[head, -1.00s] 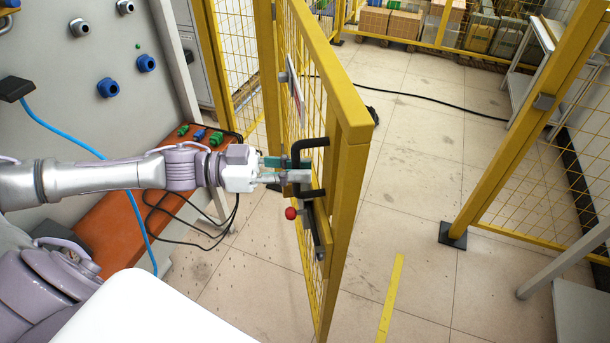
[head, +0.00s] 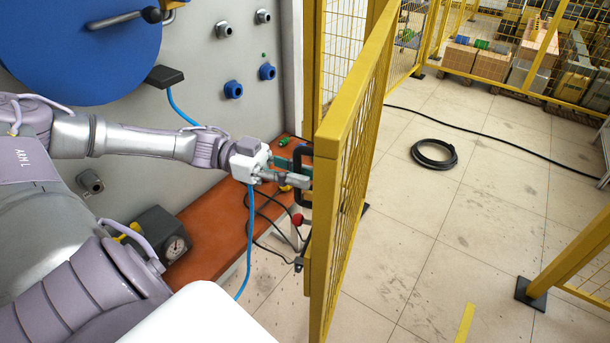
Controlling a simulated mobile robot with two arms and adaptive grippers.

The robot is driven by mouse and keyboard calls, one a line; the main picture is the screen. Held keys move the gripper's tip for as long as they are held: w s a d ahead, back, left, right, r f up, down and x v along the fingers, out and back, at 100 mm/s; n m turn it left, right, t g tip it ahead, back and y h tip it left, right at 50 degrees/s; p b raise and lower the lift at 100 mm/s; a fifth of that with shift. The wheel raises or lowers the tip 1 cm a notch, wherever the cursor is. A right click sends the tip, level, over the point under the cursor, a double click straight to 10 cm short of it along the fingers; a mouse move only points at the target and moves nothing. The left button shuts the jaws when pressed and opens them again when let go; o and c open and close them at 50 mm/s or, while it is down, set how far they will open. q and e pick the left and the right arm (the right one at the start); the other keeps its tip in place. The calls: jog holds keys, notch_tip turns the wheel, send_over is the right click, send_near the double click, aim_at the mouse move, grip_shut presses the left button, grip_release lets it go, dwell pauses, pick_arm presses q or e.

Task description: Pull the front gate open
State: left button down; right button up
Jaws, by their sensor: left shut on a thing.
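The front gate (head: 337,185) is a yellow-framed mesh panel, seen nearly edge-on in the middle of the head view. It stands swung open, with a wide gap between its free edge and the yellow post at the right. A black handle (head: 304,153) and a red knob (head: 297,219) sit on its left face. My left gripper (head: 298,178) reaches in from the left and is shut on the handle. The gate frame partly hides the fingertips and the handle. My right gripper is not in view.
A grey machine panel (head: 205,75) with an orange ledge (head: 212,233) stands close on the left. A coiled black hose (head: 434,154) lies on the floor beyond the gate. A yellow post with a black foot (head: 531,293) stands at the right. The tiled floor between is mostly clear.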

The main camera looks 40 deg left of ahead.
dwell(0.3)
pick_arm(q)
jog(key=c, duration=1.1)
grip_release()
jog(key=shift+c, duration=0.2)
notch_tip(320, 180, up, 10)
